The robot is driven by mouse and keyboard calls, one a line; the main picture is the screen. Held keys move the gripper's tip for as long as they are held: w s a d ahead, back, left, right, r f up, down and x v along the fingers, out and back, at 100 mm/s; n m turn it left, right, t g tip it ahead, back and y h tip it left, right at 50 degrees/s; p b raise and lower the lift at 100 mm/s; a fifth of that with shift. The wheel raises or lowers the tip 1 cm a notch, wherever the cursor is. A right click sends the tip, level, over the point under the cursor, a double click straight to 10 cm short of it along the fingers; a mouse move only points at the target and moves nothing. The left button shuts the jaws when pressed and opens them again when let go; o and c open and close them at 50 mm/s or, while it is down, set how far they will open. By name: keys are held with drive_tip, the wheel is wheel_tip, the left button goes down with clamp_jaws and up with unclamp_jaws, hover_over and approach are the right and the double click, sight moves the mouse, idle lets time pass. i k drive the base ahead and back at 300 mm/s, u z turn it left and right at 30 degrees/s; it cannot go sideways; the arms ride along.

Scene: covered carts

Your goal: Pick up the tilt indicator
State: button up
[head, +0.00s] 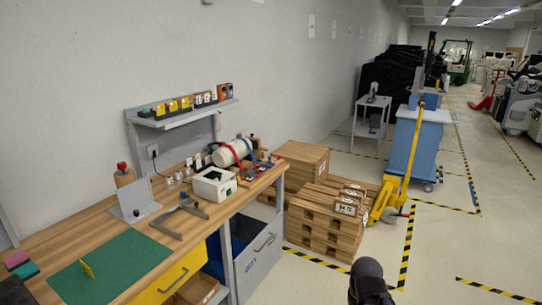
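I cannot tell for certain which thing is the tilt indicator; the small items on the workbench (95,222) are too small to identify. A dark rounded part, likely of my arm, rises at the bottom edge right of the bench. No gripper fingers show.
A shelf (190,115) with yellow and orange bins is above the bench. A grey bracket (180,222) and an upright plate (134,203) stand near the mat. Stacked wooden pallets (325,225), a yellow pallet jack (400,165) and a blue cart (416,145) stand right. Floor at lower right is clear.

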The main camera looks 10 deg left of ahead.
sight(185, 100)
drive_tip(key=u, duration=0.35)
drive_tip(key=i, duration=0.9)
drive_tip(key=u, duration=0.55)
drive_tip(key=i, duration=0.55)
drive_tip(key=u, duration=0.3)
